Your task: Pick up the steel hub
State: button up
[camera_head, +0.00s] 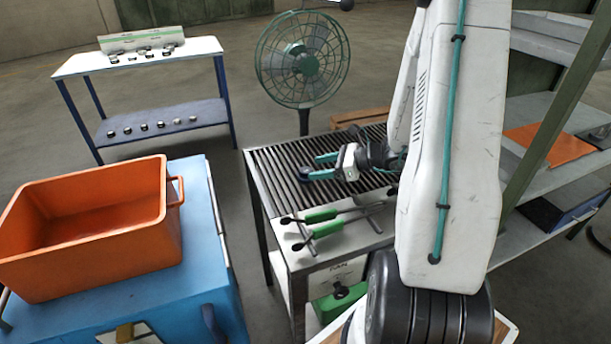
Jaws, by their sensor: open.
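My gripper (314,166) has teal fingers spread apart and pointing left, over the slatted top of the roller table (272,172). No part shows between the fingers. I cannot pick out the steel hub for certain. Several small dark and metallic pieces stand on the top of the white bench (88,64) at the back left, and several more on its blue lower shelf (150,112). They are too small to tell which, if any, is the hub. My arm hides part of the roller table and the area behind it.
An orange bin (85,262) stands on a blue cabinet (190,300) at the left. Green-handled tools (322,214) lie on the roller table's near end. A green fan (303,60) stands behind. Grey shelving (540,95) with an orange sheet (549,145) is at right. Open floor lies between bench and roller table.

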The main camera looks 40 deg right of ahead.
aim_at(308, 170)
jog(key=x, duration=0.7)
jog(key=shift+s, duration=0.15)
grip_shut()
